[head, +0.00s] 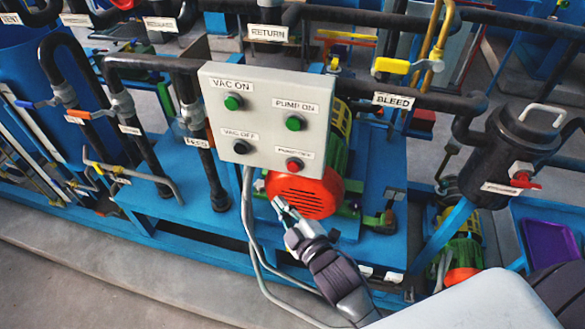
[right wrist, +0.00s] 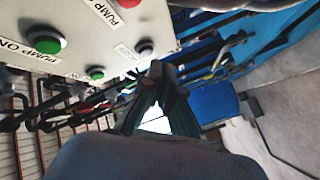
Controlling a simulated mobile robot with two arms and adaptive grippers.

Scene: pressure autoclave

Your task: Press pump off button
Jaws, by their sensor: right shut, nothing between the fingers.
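The control panel (head: 265,125) is a pale upright box with labelled buttons. The red pump off button (head: 294,164) is at its lower right, below the green pump on button (head: 295,123). In the right wrist view the red button (right wrist: 125,3) is cut by the top edge, and the pump on button (right wrist: 45,40) is at the upper left. My right gripper (head: 281,206) is shut and empty, below the panel in the head view and apart from the red button. It also shows in the right wrist view (right wrist: 160,78). My left gripper is not in view.
The green vac on button (head: 233,102) and black vac off button (head: 241,147) are on the panel's left side. A motor with a red end cover (head: 305,194) is behind and below the panel. Grey cables (head: 252,235) hang beneath it. Black pipes and valves surround it.

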